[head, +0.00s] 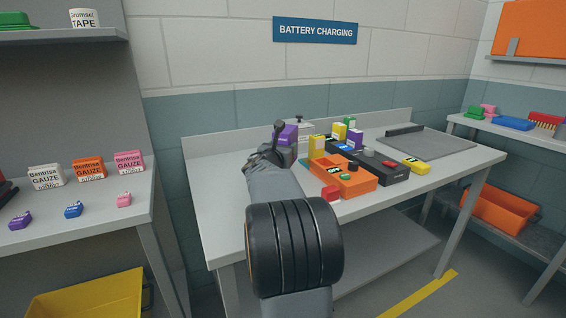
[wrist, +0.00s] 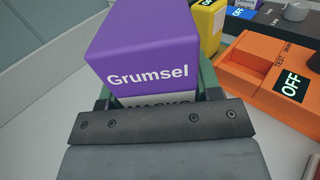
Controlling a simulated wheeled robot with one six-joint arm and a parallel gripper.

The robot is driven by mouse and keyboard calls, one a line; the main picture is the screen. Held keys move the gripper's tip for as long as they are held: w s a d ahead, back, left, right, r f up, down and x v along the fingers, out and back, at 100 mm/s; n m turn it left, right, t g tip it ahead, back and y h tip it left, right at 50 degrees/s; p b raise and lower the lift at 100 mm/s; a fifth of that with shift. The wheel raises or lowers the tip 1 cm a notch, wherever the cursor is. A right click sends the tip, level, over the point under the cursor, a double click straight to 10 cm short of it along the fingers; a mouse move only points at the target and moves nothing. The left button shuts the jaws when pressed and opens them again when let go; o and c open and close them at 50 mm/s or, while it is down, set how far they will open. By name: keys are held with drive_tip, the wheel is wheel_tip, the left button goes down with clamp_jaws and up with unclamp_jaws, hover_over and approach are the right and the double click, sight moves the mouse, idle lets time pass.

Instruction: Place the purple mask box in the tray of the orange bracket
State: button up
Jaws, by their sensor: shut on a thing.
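My gripper (head: 279,148) is shut on the purple mask box (head: 288,134), above the left part of the table. In the wrist view the purple box (wrist: 150,45) reads "Grumsel" and sits between the fingers, its lower part hidden by the gripper. An orange unit (head: 350,183) lies on the table to the right of my gripper, and looks like the orange bracket. In the wrist view the orange bracket (wrist: 240,78) is at the right, apart from the box, with a shallow recess and an "OFF" label.
Yellow boxes (head: 316,148) and a black unit (head: 385,170) stand close by the orange bracket. A red block (head: 331,194) is at its front. A grey tray (head: 430,143) lies at the right of the table (head: 225,190). The table's left part is clear.

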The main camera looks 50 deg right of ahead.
drive_tip(key=shift+w+d+f, duration=0.15)
drive_tip(key=shift+f, duration=0.2)
drive_tip(key=shift+w+d+f+b, duration=0.1)
drive_tip(key=shift+f+b, duration=0.3)
drive_tip(key=shift+f, duration=0.45)
drive_tip(key=shift+w+d+f+b, duration=0.1)
drive_tip(key=shift+f+b, duration=0.25)
drive_tip(key=shift+f, duration=0.5)
drive_tip(key=shift+f, duration=0.15)
drive_tip(key=o, duration=1)
